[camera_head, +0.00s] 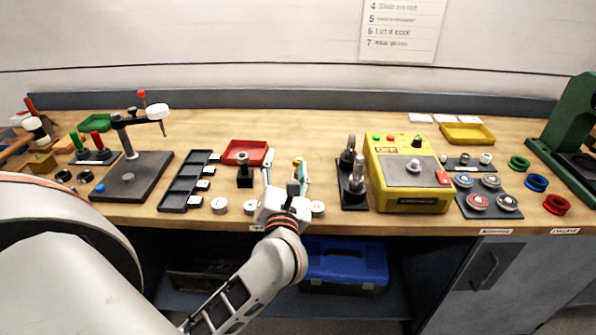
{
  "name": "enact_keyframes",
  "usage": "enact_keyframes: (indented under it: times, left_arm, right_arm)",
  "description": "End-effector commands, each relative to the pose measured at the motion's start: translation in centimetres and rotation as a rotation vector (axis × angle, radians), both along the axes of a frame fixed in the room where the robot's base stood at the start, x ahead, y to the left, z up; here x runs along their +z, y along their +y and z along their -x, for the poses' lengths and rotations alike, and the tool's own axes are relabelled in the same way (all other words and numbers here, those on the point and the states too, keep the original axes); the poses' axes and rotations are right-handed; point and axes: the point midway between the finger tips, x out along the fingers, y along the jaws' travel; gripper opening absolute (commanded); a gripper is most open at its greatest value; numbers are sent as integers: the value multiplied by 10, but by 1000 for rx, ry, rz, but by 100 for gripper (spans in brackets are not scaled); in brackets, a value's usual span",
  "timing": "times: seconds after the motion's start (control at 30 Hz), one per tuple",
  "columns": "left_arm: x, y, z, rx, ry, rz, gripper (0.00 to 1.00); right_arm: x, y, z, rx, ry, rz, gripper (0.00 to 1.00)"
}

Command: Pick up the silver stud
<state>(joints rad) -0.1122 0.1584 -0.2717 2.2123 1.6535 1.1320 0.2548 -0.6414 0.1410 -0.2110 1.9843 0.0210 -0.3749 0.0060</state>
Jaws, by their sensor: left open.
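My left gripper (285,164) is open over the front middle of the wooden bench, its fingers pointing toward the back wall. A small gold-and-green thing shows at its right finger; I cannot tell what it is. Which item is the silver stud is not certain. A silver-topped piece on a black block (244,172) stands just left of the gripper, apart from it. Small silver pieces (485,158) sit at the back of a dark pad on the right, far from the gripper. My right gripper is not in view.
A black compartment tray (175,194) and a red tray (236,152) are left of the gripper. A black stand with metal posts (355,187) and a yellow machine (410,200) are to its right. White round pieces (219,205) lie along the front edge. The bench behind the gripper is mostly clear.

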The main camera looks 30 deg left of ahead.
Motion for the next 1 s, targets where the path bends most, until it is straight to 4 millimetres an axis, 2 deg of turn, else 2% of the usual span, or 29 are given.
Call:
enact_keyframes:
  times: [0.03, 0.1, 0.2, 0.3, 0.47, 1.0]
  left_arm:
    - [-7, 1, -5, 5, 15, 138, 50]
    - [-26, -2, -9, 11, 50, 306, 50]
    - [-48, -12, -12, 15, 98, 485, 50]
    - [-62, -21, -13, 17, 134, 592, 50]
    - [-73, -23, -20, 20, 154, 646, 50]
    - [-95, 8, -71, 21, 154, 642, 50]
  right_arm:
    - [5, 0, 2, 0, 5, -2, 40]
    - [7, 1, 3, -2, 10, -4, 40]
    - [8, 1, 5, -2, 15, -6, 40]
    - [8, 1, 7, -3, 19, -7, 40]
    - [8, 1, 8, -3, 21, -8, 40]
    - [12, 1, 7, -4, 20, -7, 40]
